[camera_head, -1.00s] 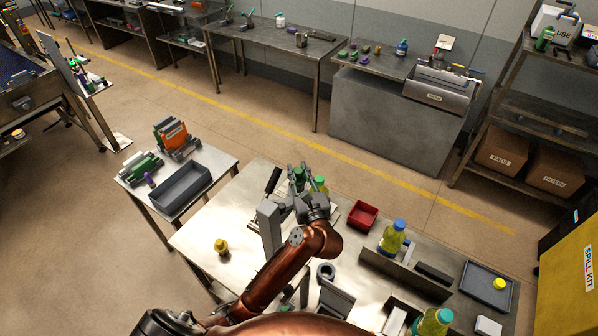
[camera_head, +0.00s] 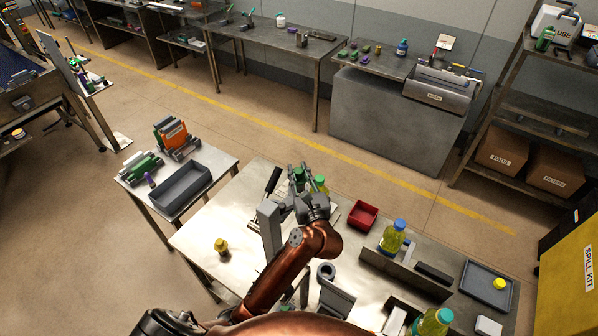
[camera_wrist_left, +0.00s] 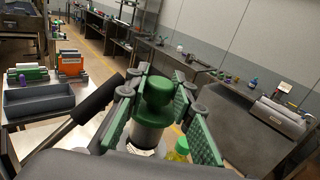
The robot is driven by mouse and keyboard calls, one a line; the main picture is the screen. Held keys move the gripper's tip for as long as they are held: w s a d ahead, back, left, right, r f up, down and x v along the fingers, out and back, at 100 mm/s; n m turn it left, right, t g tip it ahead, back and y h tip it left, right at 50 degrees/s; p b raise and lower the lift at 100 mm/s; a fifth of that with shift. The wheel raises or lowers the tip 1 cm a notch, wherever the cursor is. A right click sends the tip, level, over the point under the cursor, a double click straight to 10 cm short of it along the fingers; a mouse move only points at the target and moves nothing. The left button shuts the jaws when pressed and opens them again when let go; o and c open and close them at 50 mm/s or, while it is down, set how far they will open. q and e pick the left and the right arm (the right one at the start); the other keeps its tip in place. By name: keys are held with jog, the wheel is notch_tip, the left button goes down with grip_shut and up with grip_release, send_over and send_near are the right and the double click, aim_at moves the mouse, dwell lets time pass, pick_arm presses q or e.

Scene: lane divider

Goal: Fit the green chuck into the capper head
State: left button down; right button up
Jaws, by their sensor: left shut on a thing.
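The green chuck (camera_head: 298,174) is between the fingers of my left gripper (camera_head: 301,178), over the far side of the steel table. In the left wrist view the chuck (camera_wrist_left: 157,92) is upright, with a rounded top and a wider collar. My left gripper (camera_wrist_left: 158,108) is shut on it, one green-padded finger on each side. A grey metal cylinder (camera_wrist_left: 146,134) shows directly below the chuck; I cannot tell whether it is the capper head, or whether the two are seated or only lined up. My right gripper is not in view.
A bottle with a green cap (camera_head: 321,184) stands close to the right of the gripper. A black lever (camera_head: 272,180) rises at its left. A red bin (camera_head: 363,215) and a yellow-green bottle (camera_head: 392,237) stand further right. A yellow piece (camera_head: 221,246) stands on clear table at left.

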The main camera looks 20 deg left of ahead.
aim_at(300, 188)
pick_arm(q)
jog(key=shift+f+b, duration=0.55)
jog(key=shift+f, duration=0.2)
jog(key=shift+s+f+b, duration=0.1)
jog(key=shift+f+b, duration=0.3)
jog(key=shift+f, duration=0.3)
jog(key=shift+f+b, duration=0.3)
jog(key=shift+f, duration=0.2)
jog(key=shift+f+b, duration=0.85)
jog(key=shift+f, duration=0.15)
jog(key=c, duration=1.6)
grip_release()
notch_tip(300, 188, up, 10)
jog(key=shift+r, duration=0.1)
